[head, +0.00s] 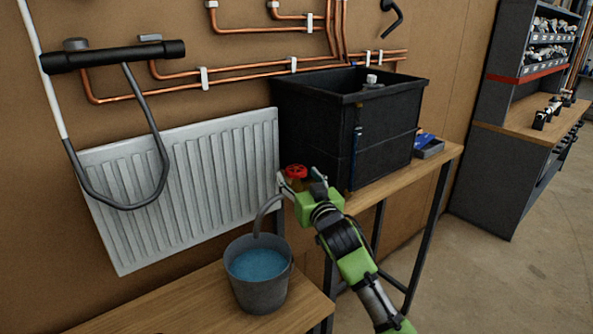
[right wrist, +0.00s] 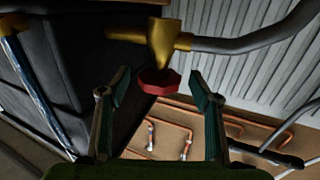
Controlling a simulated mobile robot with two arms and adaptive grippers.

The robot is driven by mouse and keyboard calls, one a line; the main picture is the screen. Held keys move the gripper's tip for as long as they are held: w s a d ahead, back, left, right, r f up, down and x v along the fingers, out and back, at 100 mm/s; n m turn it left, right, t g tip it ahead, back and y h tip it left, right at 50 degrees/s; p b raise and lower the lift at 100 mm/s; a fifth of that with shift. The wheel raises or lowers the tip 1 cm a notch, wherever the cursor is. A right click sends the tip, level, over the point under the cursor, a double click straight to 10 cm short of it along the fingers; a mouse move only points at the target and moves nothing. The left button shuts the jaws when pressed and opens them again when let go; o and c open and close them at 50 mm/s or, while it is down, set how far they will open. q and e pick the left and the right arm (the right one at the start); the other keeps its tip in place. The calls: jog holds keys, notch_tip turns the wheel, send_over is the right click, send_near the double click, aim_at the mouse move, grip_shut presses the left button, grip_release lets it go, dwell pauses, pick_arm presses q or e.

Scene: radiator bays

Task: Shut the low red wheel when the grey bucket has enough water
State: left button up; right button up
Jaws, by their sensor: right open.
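The low red wheel (head: 296,171) sits on a brass tap at the lower front of a black tank (head: 390,130). In the right wrist view the red wheel (right wrist: 159,82) lies between the fingertips, with the brass tap body (right wrist: 165,38) beside it. My right gripper (head: 299,180) is open around the wheel, and I see gaps between the wheel and both fingers. A grey hose (head: 266,208) runs from the tap into the grey bucket (head: 261,297). Blue water (head: 257,264) stands fairly high in the bucket, below the rim. My left gripper is not in view.
The bucket stands on a low wooden bench (head: 190,307). A white radiator (head: 215,180) and copper pipes (head: 250,69) are on the wall behind.

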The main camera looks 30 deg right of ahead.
jog(key=shift+x, duration=1.1)
jog(key=c, duration=1.1)
jog(key=shift+a+m+h, duration=0.1)
jog(key=shift+m+h, duration=0.3)
jog(key=shift+h, duration=0.2)
jog(key=shift+c, duration=0.2)
jog(key=shift+m+g+h+b, duration=0.3)
jog(key=shift+g+h+b, duration=0.1)
jog(key=shift+b, duration=0.05)
